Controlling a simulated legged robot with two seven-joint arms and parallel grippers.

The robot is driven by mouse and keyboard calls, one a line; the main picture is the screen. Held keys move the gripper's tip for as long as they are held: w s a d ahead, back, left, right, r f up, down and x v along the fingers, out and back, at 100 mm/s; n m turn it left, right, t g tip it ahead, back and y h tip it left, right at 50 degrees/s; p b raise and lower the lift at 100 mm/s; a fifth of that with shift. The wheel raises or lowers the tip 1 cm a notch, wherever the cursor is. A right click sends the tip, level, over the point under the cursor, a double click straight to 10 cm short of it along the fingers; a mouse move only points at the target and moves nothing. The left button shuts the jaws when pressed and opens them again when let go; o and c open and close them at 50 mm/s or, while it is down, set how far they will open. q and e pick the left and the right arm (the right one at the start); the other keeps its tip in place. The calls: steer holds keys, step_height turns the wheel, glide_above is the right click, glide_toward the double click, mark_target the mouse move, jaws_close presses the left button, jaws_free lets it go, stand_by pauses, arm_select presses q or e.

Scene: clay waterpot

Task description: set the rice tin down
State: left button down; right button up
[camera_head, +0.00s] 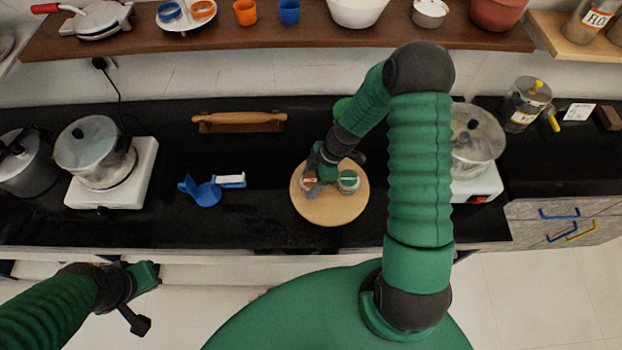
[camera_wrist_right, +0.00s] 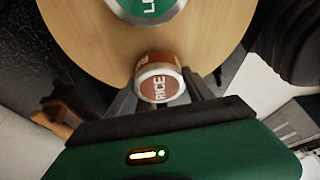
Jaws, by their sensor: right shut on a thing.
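The rice tin (camera_wrist_right: 160,85), with a brown-red lid lettered in white, sits between the fingers of my right gripper (camera_wrist_right: 160,95). In the head view my right gripper (camera_head: 322,172) is over the left part of a round wooden board (camera_head: 330,213), with the rice tin (camera_head: 309,181) in it. The gripper is shut on the tin. I cannot tell whether the tin's base touches the board. A green-lidded tin (camera_head: 348,181) stands on the board to the right; it also shows in the wrist view (camera_wrist_right: 143,8). My left gripper (camera_head: 140,300) is low at the left, away from the counter things.
Pots (camera_head: 92,150) (camera_head: 475,138) stand on stoves at both sides. A shelf (camera_head: 280,38) runs along the back. The counter in front of the blue item is clear.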

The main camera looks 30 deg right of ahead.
steer(key=shift+f, duration=0.15)
steer(key=o, duration=1.7)
steer(key=shift+d+f, duration=0.1)
steer(key=shift+d, duration=0.35)
steer(key=shift+c, duration=0.2)
steer(key=shift+a+r, duration=0.15)
steer(key=shift+r, duration=0.3)
steer(key=v, duration=1.1)
steer(key=s+a+r+m+t+h, duration=0.1)
steer(key=s+a+r+m+h, duration=0.3)
steer(key=s+a+m, duration=0.4)
steer(key=a+m, duration=0.2)
steer(key=m, duration=0.3)
steer(key=shift+a+r+m+b, duration=0.2)
steer(key=shift+a+m+b, duration=0.1)
steer(key=shift+a, duration=0.05)
